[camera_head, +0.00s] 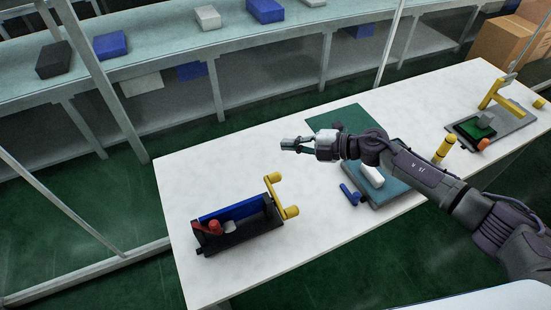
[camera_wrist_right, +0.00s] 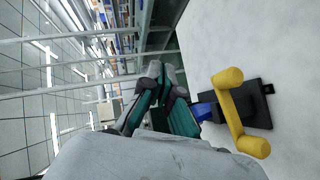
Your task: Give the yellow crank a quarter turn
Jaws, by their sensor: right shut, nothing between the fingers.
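The yellow crank (camera_head: 280,195) is a bar with a round knob at each end. It is mounted on the right end of a dark fixture (camera_head: 240,236) with a blue panel and a red part, near the left of the white table. The crank (camera_wrist_right: 232,112) also shows in the right wrist view, right of the fingers and apart from them. My right gripper (camera_head: 288,144) is shut and empty above the table, behind and slightly right of the crank in the head view. Its fingers show in the wrist view (camera_wrist_right: 157,75). My left gripper is out of view.
A teal tray (camera_head: 398,193) with a white block and a blue part (camera_head: 350,194) lies under my right arm. A yellow-handled fixture (camera_head: 497,104) stands at the far right. The white table (camera_head: 218,165) is bare around the crank. A shelf (camera_head: 250,38) runs behind.

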